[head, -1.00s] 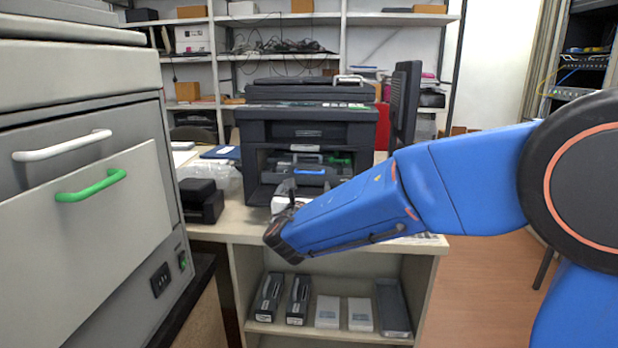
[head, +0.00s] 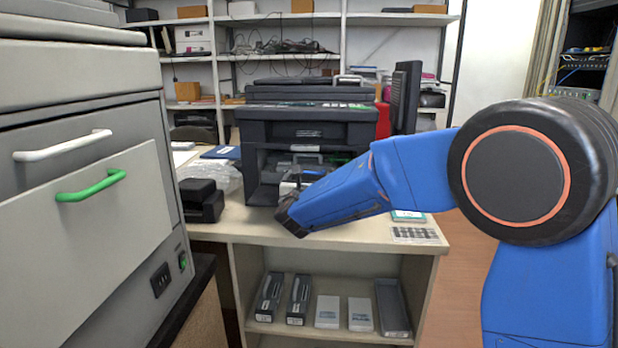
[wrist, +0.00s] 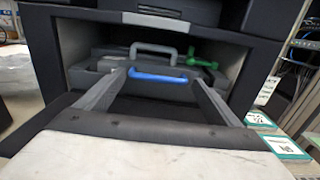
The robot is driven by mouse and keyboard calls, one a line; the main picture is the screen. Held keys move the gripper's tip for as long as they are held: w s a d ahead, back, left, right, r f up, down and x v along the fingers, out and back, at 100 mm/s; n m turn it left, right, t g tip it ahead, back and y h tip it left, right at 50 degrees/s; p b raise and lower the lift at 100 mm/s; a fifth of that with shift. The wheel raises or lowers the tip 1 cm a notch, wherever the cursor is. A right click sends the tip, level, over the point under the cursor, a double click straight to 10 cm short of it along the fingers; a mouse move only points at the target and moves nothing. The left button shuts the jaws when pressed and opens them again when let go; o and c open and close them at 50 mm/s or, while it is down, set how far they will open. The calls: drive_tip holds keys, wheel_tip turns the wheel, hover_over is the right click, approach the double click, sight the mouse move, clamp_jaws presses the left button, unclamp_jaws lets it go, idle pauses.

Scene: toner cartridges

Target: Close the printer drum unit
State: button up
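The dark printer (head: 305,130) stands on the desk with its front bay open. In the wrist view, the drum unit (wrist: 110,62) sits inside the bay (wrist: 75,45), with a blue handle (wrist: 158,77) at its front. A grey handle (wrist: 152,48) and a green lever (wrist: 202,62) show behind the blue one. My gripper (wrist: 158,82) is open, its two grey fingers pointing into the bay on either side of the blue handle. I cannot tell whether they touch it. In the head view my gripper (head: 291,184) is at the printer front, partly hidden by my wrist.
A large grey cabinet (head: 90,220) with white and green handles stands close on the left. A small black device (head: 200,200) sits on the desk left of the printer. Small boxes (head: 408,216) lie to the right. Cartridges and boxes fill the shelf below (head: 310,335).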

sight(310, 173)
drive_tip(key=c, duration=1.2)
drive_tip(key=w, duration=0.3)
drive_tip(key=shift+w+d, duration=0.1)
drive_tip(key=shift+w, duration=0.25)
drive_tip(key=shift+w+r, duration=0.1)
drive_tip(key=shift+w, duration=0.25)
drive_tip(key=o, duration=1.2)
drive_tip(key=shift+w+d, duration=0.1)
drive_tip(key=shift+o, duration=0.2)
drive_tip(key=shift+s, duration=0.3)
drive_tip(key=s, duration=1.6)
drive_tip(key=shift+s+a, duration=0.35)
drive_tip(key=shift+s, duration=0.05)
